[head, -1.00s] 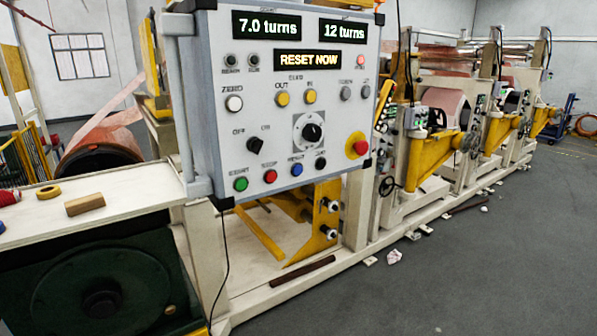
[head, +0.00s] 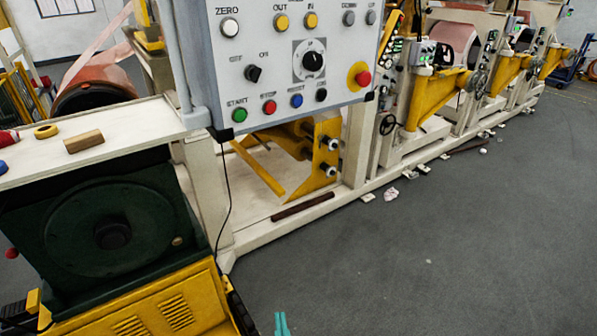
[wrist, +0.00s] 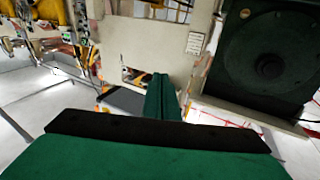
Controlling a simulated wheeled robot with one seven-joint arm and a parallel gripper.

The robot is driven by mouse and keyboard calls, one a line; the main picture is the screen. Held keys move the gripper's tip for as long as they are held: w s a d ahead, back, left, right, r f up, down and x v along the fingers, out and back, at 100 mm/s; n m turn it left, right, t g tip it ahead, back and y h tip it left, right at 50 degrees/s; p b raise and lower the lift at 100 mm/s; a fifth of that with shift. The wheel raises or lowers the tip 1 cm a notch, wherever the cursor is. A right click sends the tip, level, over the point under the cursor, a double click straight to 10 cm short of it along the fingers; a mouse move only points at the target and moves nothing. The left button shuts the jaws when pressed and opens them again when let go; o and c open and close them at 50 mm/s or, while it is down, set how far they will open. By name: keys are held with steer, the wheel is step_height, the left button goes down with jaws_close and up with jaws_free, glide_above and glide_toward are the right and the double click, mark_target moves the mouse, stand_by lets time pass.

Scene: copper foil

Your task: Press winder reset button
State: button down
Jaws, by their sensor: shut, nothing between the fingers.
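The grey control panel (head: 270,50) hangs at the top of the head view, its upper part cut off. The blue reset button (head: 296,100) is in its lower row, between the red stop button (head: 269,107) and a black button (head: 321,95). A green start button (head: 239,115) is at the left of that row. My gripper (head: 281,325) just shows as teal tips at the bottom edge, well below the panel and apart from it. In the wrist view my gripper (wrist: 163,98) is shut and empty; I cannot make out the reset button there.
A red stop knob (head: 363,78) sits on the panel's right side. The grey floor (head: 420,260) is open at right.

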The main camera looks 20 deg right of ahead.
steer(key=w+d+r+m+t+h, duration=0.1)
steer(key=w+d+r, duration=0.4)
steer(key=r, duration=0.4)
steer(key=w+d+r+m+t+h, duration=0.15)
steer(key=w+d+r, duration=0.25)
steer(key=w+r, duration=0.4)
steer(key=d+r+m+h, duration=0.1)
steer(key=d+r+h, duration=0.1)
steer(key=r, duration=0.9)
steer(key=w+d+r+m+h, duration=0.1)
steer(key=d+r, duration=0.4)
steer(key=r, duration=0.6)
steer(key=shift+w+t+h, duration=0.3)
steer(key=shift+t+h, duration=0.05)
steer(key=shift+m, duration=0.25)
glide_toward(298, 101)
steer(key=shift+w+d+r, duration=1.65)
steer(key=shift+d+r, duration=0.15)
steer(key=shift+d, duration=0.15)
steer(key=shift+w, duration=0.15)
steer(key=shift+w+a, duration=0.15)
steer(key=shift+w, duration=0.1)
